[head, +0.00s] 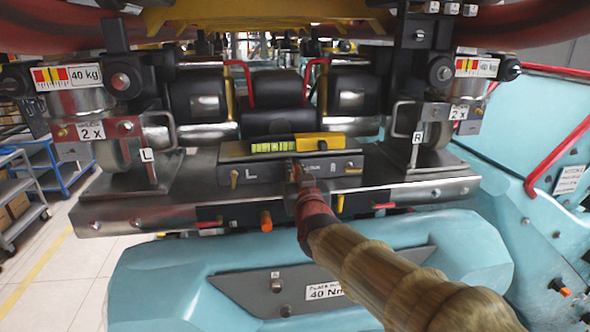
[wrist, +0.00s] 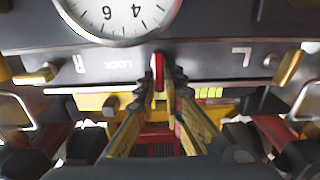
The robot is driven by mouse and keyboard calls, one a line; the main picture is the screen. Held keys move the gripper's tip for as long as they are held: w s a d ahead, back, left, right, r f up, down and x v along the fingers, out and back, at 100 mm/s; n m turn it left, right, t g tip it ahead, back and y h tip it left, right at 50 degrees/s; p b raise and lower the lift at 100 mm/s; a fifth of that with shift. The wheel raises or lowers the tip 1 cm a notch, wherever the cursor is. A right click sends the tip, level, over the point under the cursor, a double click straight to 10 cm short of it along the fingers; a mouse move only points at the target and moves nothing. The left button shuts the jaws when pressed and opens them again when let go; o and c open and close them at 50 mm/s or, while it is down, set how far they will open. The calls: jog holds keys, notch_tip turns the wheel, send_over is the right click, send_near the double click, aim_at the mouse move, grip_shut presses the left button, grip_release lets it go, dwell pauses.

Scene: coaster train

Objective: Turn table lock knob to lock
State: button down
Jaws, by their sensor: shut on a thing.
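The table lock knob (wrist: 158,70) shows in the wrist view as a narrow red handle on the dark front panel (wrist: 200,60). In the head view my gripper (head: 296,172) reaches the middle of the panel (head: 270,172) from the lower right and hides the knob. Part of the label shows right of the fingertips there.
A yellow spirit level (head: 318,141) lies on the panel block. A round dial gauge (wrist: 118,15) is close above the knob in the wrist view. Turquoise bodywork (head: 450,245) lies below and right.

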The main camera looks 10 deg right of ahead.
jog(key=shift+d+f+m+b, duration=0.15)
jog(key=shift+m+b, duration=0.45)
jog(key=shift+b, duration=0.35)
jog(key=m+b, duration=0.2)
jog(key=b, duration=0.1)
jog(key=shift+d+f, duration=0.15)
jog(key=m+b, duration=0.5)
jog(key=shift+d+f+m+b, duration=0.2)
jog(key=shift+d+m+b, duration=0.1)
jog(key=shift+d, duration=0.1)
jog(key=m+b, duration=0.2)
jog(key=m, duration=0.1)
jog(key=m+b, duration=0.1)
jog(key=shift+d+f, duration=0.2)
jog(key=shift+f, duration=0.1)
jog(key=shift+f+m+b, duration=0.2)
jog(key=shift+m+b, duration=0.55)
jog(key=shift+m, duration=0.5)
jog(key=shift+f+m+b, duration=0.15)
jog(key=shift+m+b, duration=0.55)
jog(key=shift+m, duration=0.55)
jog(key=shift+f, duration=0.1)
jog(key=c, duration=2)
grip_release()
jog(key=shift+o, duration=0.4)
jog(key=shift+s+r, duration=0.1)
jog(key=shift+r, duration=0.1)
